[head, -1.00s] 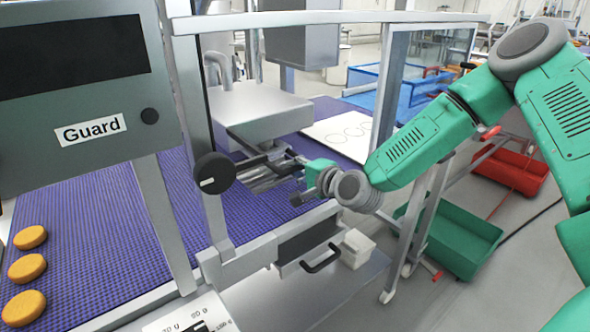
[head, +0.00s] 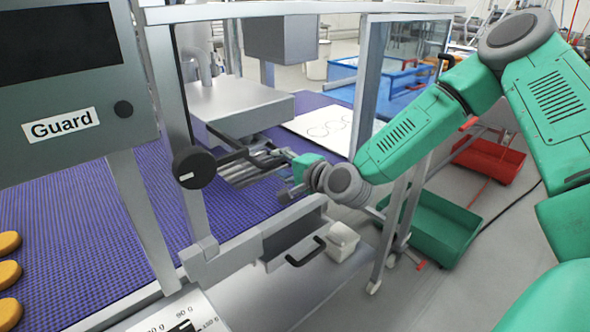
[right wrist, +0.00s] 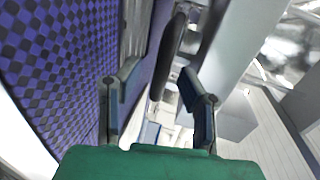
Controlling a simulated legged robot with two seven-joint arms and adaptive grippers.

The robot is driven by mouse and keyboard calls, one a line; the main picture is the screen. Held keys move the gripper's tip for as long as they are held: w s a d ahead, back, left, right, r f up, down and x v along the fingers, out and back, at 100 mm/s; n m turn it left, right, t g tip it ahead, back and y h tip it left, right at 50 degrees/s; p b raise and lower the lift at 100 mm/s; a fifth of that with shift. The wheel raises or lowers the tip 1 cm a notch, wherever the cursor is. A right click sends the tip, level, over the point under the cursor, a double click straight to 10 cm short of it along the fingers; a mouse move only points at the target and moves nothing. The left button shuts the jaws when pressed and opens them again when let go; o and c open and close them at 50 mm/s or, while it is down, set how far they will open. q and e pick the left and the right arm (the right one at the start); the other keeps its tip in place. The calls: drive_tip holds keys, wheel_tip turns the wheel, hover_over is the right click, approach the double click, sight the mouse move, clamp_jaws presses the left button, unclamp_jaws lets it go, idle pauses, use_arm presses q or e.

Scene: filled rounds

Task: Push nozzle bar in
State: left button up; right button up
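The nozzle bar (head: 250,171) appears to be the grey ribbed metal piece below the filling head (head: 240,108), over the purple belt. It sticks out toward the front frame, with a dark arm along it. My right gripper (head: 287,180) is at its right end in the head view; whether they touch I cannot tell. In the right wrist view my right gripper (right wrist: 160,97) has its two fingers wide apart. A dark elongated part (right wrist: 170,50) shows beyond and between them, with nothing clearly clamped. My left gripper is not in view.
A black knob (head: 194,168) sits on the frame post left of my gripper. A black drawer handle (head: 306,252) is below. The Guard panel (head: 62,90) stands at left. A white sheet with rings (head: 328,126) lies on the belt (head: 75,225). Green (head: 430,228) and red (head: 488,158) bins stand right.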

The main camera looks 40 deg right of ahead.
drive_tip(key=v, duration=0.9)
drive_tip(key=shift+a, duration=0.25)
drive_tip(key=shift+f, duration=0.1)
